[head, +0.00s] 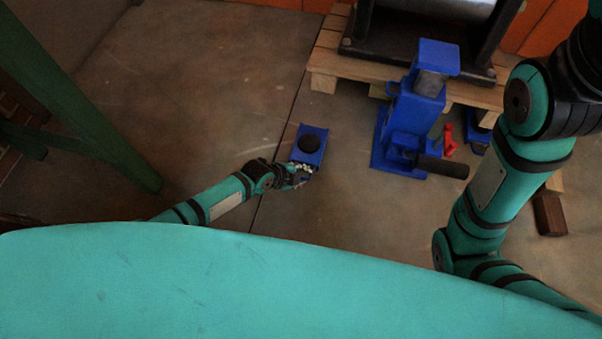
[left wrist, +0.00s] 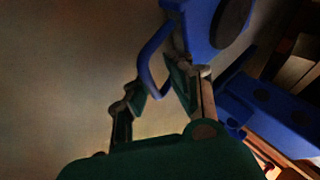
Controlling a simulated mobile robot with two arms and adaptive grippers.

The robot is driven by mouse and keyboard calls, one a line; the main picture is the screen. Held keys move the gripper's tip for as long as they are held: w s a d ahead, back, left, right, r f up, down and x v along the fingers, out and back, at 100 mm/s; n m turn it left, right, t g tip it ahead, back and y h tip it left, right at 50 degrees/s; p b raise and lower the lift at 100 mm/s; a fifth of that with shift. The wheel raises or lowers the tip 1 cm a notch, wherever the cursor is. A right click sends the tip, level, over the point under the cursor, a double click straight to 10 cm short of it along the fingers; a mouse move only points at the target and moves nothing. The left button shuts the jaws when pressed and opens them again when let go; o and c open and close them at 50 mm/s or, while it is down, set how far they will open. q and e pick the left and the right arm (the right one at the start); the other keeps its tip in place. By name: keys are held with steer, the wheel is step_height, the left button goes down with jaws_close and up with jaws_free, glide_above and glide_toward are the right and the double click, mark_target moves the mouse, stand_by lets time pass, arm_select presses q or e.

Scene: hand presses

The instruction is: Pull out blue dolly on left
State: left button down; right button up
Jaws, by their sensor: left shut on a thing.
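The blue dolly (head: 318,157), a small blue piece with a dark round pad on top, stands on the concrete floor near the middle of the head view. My left gripper (head: 302,173) is at its near end. In the left wrist view the dolly (left wrist: 192,28) is at the top, with a blue loop handle (left wrist: 148,62) reaching down between the fingers of my left gripper (left wrist: 160,82). The gripper is shut on this handle; the exact contact is dark. My right arm shows at the right of the head view, but its gripper is out of sight.
A tall blue jack (head: 407,125) stands to the right of the dolly. Behind it a wooden pallet (head: 325,62) carries a dark metal press. A red part (head: 449,140) and a brown block (head: 549,214) lie further right. A green beam (head: 80,110) slants at left. Floor between is clear.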

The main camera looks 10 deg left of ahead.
arm_select(q)
steer(key=c, duration=1.2)
jaws_free()
steer(key=shift+s+f, duration=0.3)
steer(key=shift+o, duration=0.3)
steer(key=shift+w+r, duration=0.1)
steer(key=shift+r, duration=0.1)
steer(key=v, duration=0.8)
